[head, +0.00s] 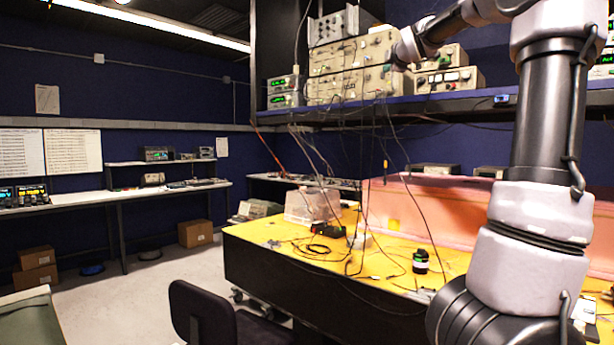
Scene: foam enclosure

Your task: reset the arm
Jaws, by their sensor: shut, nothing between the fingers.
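My arm rises from the lower right of the head view and bends left across the top. My gripper (391,66) is at its far end, small and dark, in front of the instruments on the shelf. It is shut with nothing in it. It is raised well above the yellow bench top, and its fingers are hard to make out against the instruments behind. My arm hides part of the shelf and of the bench's right side.
Above is a shelf (430,108) with instruments and hanging wires. A dark chair (203,315) stands in front.

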